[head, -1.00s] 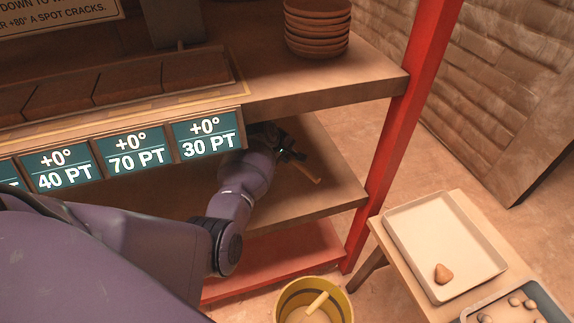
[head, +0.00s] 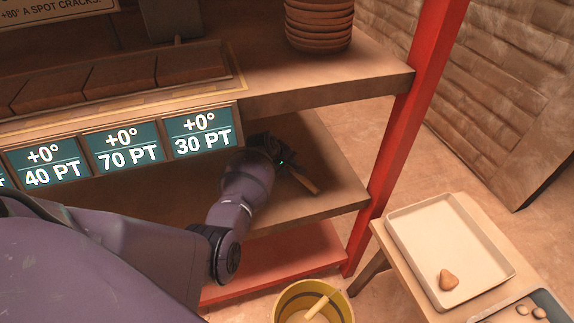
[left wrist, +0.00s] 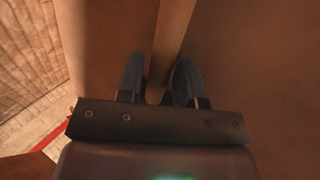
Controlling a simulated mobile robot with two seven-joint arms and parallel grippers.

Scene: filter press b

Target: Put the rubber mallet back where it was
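The rubber mallet shows as a wooden handle (head: 305,182) on or just above the lower shelf, pointing to the lower right. Its head is not visible, and I cannot tell where it is. My left gripper (head: 284,164) is over this shelf at the handle's inner end. In the left wrist view the handle (left wrist: 174,35) runs between the two fingers (left wrist: 160,78). The fingers stand apart on either side of it, with a narrow gap at the left finger. The right finger overlaps the handle's edge. My right gripper is not in view.
The upper shelf (head: 330,92) with stacked bowls (head: 319,25) and score signs (head: 125,148) hangs above my left arm. A red post (head: 395,150) stands right of it. A yellow bucket (head: 284,303) is below. A tray (head: 455,225) lies on a side table.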

